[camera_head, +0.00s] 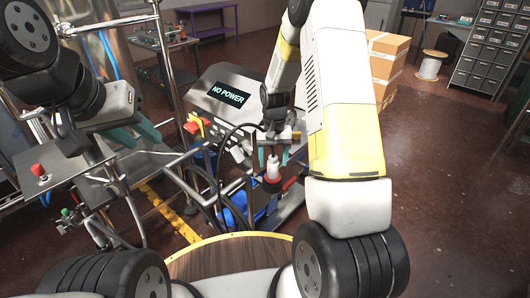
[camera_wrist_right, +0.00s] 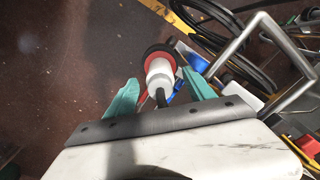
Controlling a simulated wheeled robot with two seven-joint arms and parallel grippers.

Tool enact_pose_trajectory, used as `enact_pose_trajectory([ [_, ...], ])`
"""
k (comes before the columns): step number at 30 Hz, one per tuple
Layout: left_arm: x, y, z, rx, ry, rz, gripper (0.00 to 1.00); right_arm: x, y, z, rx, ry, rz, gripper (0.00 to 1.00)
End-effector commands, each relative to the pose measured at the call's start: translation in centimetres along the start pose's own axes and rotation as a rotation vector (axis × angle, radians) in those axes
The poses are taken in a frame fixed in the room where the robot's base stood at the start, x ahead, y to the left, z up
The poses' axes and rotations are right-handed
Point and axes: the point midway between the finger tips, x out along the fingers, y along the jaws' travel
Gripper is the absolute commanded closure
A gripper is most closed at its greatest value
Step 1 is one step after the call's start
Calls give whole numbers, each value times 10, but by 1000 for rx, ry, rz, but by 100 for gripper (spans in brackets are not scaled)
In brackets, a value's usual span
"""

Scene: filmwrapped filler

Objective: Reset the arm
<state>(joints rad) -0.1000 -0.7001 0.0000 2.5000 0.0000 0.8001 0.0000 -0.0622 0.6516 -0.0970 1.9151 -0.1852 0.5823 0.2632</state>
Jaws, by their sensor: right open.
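My right gripper (camera_head: 270,157) is open, its teal fingers pointing down in front of the grey machine (camera_head: 235,90), whose screen reads "NO POWER". A white plug-like part with a red collar (camera_head: 272,170) shows between and just beyond the fingers. The right wrist view shows the white and red part (camera_wrist_right: 159,68) between the spread fingers (camera_wrist_right: 155,98), with a gap on each side; a dark stem runs from it toward the gripper. What bears the part is unclear. My left gripper (camera_head: 136,135) is open and empty at the left, over a metal side table (camera_head: 50,170).
Black cables (camera_head: 205,185) hang beside the machine, with a blue bin (camera_head: 235,212) below. A metal rail frame stands at the left. A round wooden top (camera_head: 230,258) lies at the front. Cardboard boxes (camera_head: 388,62) stand behind my right arm.

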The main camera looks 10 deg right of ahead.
Motion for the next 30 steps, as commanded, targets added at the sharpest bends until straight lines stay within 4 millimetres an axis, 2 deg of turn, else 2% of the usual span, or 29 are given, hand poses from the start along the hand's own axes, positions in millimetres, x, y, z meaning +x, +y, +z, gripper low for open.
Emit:
enact_pose_trajectory([
  [3,0,0,0,0,0,0,64,-21,-1,-1,0,4,-1,37],
  [10,0,0,0,0,0,0,64,-49,-1,1,-2,10,-6,37],
  [14,0,0,0,0,0,0,64,-88,0,10,-9,55,-30,37],
  [17,0,0,0,0,0,0,64,-132,0,27,-20,108,-59,37],
  [21,0,0,0,0,0,0,64,-188,1,60,-43,187,-100,37],
  [27,0,0,0,0,0,0,64,-251,4,118,-82,304,-150,37],
  [30,0,0,0,0,0,0,64,-273,5,150,-104,363,-171,37],
])
